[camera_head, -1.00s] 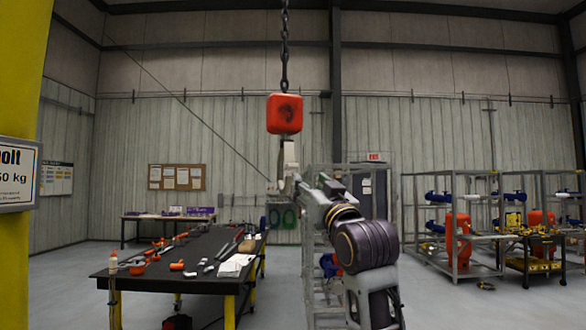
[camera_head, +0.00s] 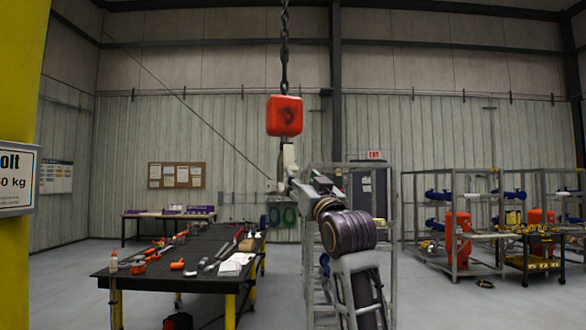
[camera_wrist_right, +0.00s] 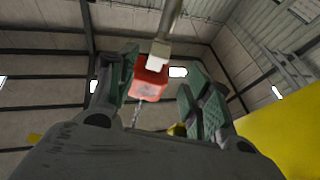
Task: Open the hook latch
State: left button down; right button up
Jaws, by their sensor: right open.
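A red hook block (camera_head: 284,115) hangs from a dark chain. Below it the pale metal hook (camera_head: 288,157) hangs down; its lower part and latch are not clear behind or beside my gripper. My right gripper (camera_head: 282,186) is at the hook's lower end, with the arm reaching in from the lower right. In the right wrist view, looking up, its two green-padded fingers stand apart, open. The red block (camera_wrist_right: 150,78) and a metal shank (camera_wrist_right: 168,28) with a white end show between and above them. I cannot tell whether a finger touches the latch. My left gripper is not in view.
A black-topped workbench (camera_head: 190,282) with tools stands at the lower left. A yellow post (camera_head: 20,260) with a weight sign (camera_head: 16,180) is at the left edge. Metal racks (camera_head: 470,200) stand at the right. Open air surrounds the hanging chain (camera_head: 284,50).

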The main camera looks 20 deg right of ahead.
aim_at(293, 170)
jog(key=shift+p+x, duration=1.5)
jog(key=shift+x, duration=2.85)
jog(key=shift+c, duration=0.3)
grip_shut()
